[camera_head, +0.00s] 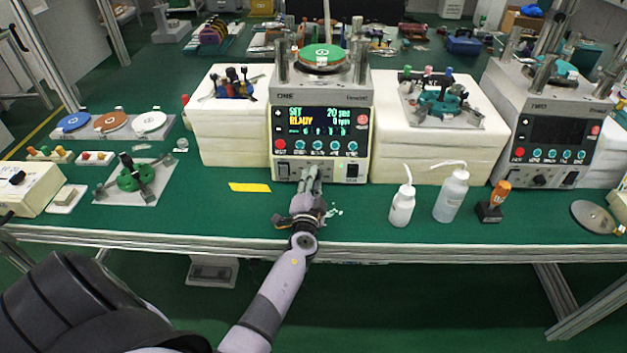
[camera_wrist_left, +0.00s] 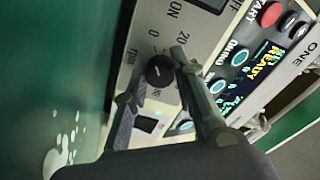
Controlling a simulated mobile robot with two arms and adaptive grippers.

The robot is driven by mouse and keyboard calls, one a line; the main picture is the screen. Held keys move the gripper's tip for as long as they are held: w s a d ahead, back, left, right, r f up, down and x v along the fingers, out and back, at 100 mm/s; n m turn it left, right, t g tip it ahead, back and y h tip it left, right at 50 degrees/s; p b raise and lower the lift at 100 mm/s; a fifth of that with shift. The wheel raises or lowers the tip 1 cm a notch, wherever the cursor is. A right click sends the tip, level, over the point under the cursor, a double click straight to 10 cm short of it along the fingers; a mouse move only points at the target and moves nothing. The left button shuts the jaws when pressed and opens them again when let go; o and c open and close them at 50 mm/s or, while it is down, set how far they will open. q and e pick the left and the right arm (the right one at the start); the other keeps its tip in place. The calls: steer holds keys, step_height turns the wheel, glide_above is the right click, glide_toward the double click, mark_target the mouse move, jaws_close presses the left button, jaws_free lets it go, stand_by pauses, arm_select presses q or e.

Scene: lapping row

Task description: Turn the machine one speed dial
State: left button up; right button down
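Machine one (camera_head: 322,100) stands at the back middle of the green bench, its screen (camera_head: 322,121) reading SET 20 and READY 0 rpm. Its black speed dial (camera_wrist_left: 160,70) sits low on the front panel, with a printed scale around it. In the head view the dial is hidden behind my left gripper (camera_head: 311,170), which reaches up to the lower panel. In the left wrist view my left gripper (camera_wrist_left: 154,70) is open, its fingers on either side of the dial. One fingertip is close beside it; contact is unclear. My right gripper is out of view.
White blocks with fixtures (camera_head: 230,115) flank the machine. Two white bottles (camera_head: 402,204) and an orange-topped tool (camera_head: 495,203) stand to the right. A yellow strip (camera_head: 250,187) lies at the left. Machine TWO (camera_head: 556,120) is farther right. The bench front beside my arm is mostly clear.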

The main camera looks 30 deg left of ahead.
arm_select(q)
jaws_close()
steer(key=shift+m, duration=0.3)
steer(key=m+p, duration=0.1)
steer(key=m, duration=0.3)
steer(key=shift+r, duration=0.1)
steer(key=m+p, duration=0.1)
steer(key=m, duration=0.3)
steer(key=shift+m+g, duration=0.3)
steer(key=shift+g, duration=0.1)
steer(key=m+p, duration=0.2)
steer(key=m, duration=0.3)
steer(key=shift+d, duration=0.1)
steer(key=m+p, duration=0.1)
steer(key=m, duration=0.3)
steer(key=shift+d+g+y, duration=0.1)
steer(key=shift+g+y, duration=0.3)
steer(key=shift+m, duration=0.4)
